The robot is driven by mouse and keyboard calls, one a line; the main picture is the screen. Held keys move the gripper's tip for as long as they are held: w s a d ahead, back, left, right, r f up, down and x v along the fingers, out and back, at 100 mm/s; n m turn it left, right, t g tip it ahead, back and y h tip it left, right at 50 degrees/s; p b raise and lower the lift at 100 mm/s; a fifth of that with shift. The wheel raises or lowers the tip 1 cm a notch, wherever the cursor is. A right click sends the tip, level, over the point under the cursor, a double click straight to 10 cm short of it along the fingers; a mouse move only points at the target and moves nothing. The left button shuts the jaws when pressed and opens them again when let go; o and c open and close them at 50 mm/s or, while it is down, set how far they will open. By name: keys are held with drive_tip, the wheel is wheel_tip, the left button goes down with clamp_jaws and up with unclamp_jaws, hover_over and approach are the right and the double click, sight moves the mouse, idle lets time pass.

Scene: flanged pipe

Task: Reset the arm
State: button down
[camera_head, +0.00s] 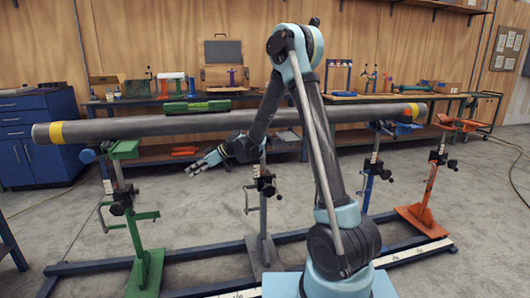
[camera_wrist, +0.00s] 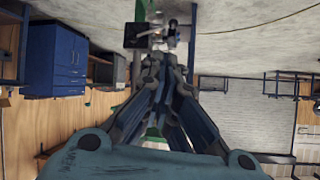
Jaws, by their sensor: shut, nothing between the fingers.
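My arm rises from its base in the head view and bends over, with its forearm reaching down to the left in front of the pipe. My gripper (camera_head: 194,171) hangs just below the long grey pipe (camera_head: 290,121), apart from it. The gripper is shut and empty; it also shows in the wrist view (camera_wrist: 164,62) with its fingers together. The pipe lies level on several stands, with yellow bands near its ends. Part of the pipe is hidden behind my arm.
A green stand (camera_head: 126,190), a grey stand (camera_head: 263,200), a blue stand (camera_head: 374,170) and an orange stand (camera_head: 433,185) stand along a dark floor rail (camera_head: 90,266). A green level (camera_head: 197,106) lies on the pipe. A blue cabinet (camera_head: 35,150) is at the left; workbenches line the back wall.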

drive_tip(key=s+d+r+m+t+h, duration=0.1)
drive_tip(key=s+d+r+m+h, duration=0.15)
drive_tip(key=d, duration=0.65)
drive_tip(key=s+d+r+m+t+h, duration=0.15)
drive_tip(key=s+d, duration=0.25)
drive_tip(key=d, duration=0.5)
drive_tip(key=s+d+r+m+h, duration=0.1)
drive_tip(key=s+d+r+m, duration=0.2)
drive_tip(key=d, duration=0.6)
drive_tip(key=s+d+f+m+h, duration=0.3)
drive_tip(key=s+d+f+m, duration=0.1)
drive_tip(key=s+d, duration=0.7)
drive_tip(key=s+d+f+m+h, duration=0.3)
drive_tip(key=s+d+m, duration=0.3)
drive_tip(key=s+d, duration=0.5)
drive_tip(key=shift+d+f+t+h, duration=0.35)
drive_tip(key=shift+d+f, duration=0.1)
drive_tip(key=shift+d, duration=0.3)
drive_tip(key=shift+a, duration=0.1)
